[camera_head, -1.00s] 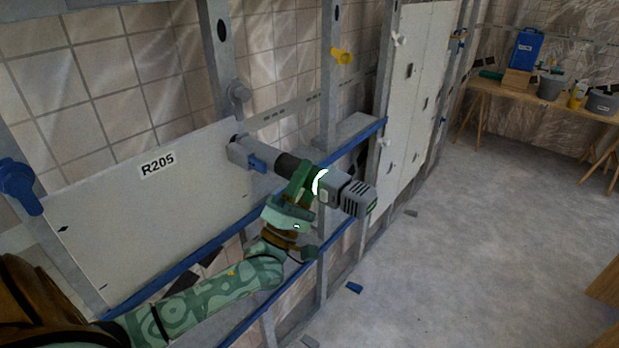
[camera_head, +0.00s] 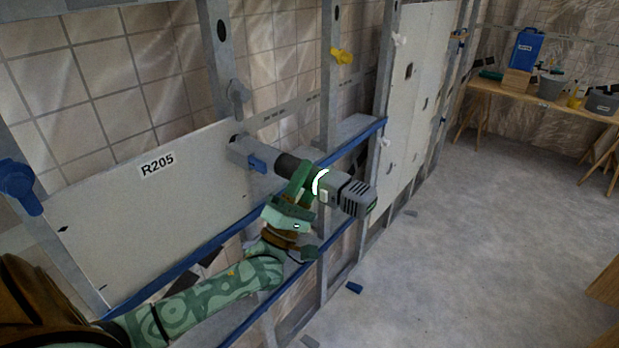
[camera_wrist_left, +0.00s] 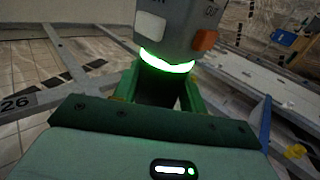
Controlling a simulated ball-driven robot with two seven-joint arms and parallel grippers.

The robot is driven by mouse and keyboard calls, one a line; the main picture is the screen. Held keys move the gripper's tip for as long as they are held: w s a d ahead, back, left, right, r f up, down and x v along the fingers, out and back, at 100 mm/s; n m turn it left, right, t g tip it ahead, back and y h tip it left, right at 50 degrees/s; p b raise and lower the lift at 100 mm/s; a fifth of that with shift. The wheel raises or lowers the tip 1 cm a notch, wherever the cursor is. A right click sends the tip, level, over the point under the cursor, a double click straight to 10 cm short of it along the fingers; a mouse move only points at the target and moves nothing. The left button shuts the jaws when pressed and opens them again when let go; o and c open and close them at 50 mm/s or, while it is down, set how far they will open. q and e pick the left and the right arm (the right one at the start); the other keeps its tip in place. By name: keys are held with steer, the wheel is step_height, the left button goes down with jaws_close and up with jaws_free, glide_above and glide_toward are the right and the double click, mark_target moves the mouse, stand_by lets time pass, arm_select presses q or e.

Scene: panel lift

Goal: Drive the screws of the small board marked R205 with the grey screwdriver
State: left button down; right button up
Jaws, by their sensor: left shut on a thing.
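The small board marked R205 (camera_head: 150,205) stands against the metal studs at the left of the head view. My left gripper (camera_head: 305,180) is shut on the grey screwdriver (camera_head: 357,196), a power tool with a lit ring. The tool lies across the picture, with its nose at the board's upper right corner. In the left wrist view the tool's grey body (camera_wrist_left: 185,25) rises between the green fingers, above a green glowing ring. My right gripper is not in view.
Blue rails (camera_head: 190,270) run along the board's lower edge. A blue clamp (camera_head: 20,185), a grey clamp (camera_head: 237,97) and a yellow clamp (camera_head: 342,56) sit on the studs. A wooden table (camera_head: 520,95) with buckets stands at the back right. The floor between is mostly clear.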

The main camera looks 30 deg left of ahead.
mark_target(318, 201)
arm_select(q)
steer(key=shift+r, duration=0.15)
steer(key=shift+s+d+p, duration=0.15)
steer(key=shift+d+p, duration=0.1)
steer(key=shift+d, duration=0.8)
steer(key=shift+s+d+p, duration=0.1)
steer(key=shift+d+p, duration=0.1)
steer(key=shift+d, duration=0.85)
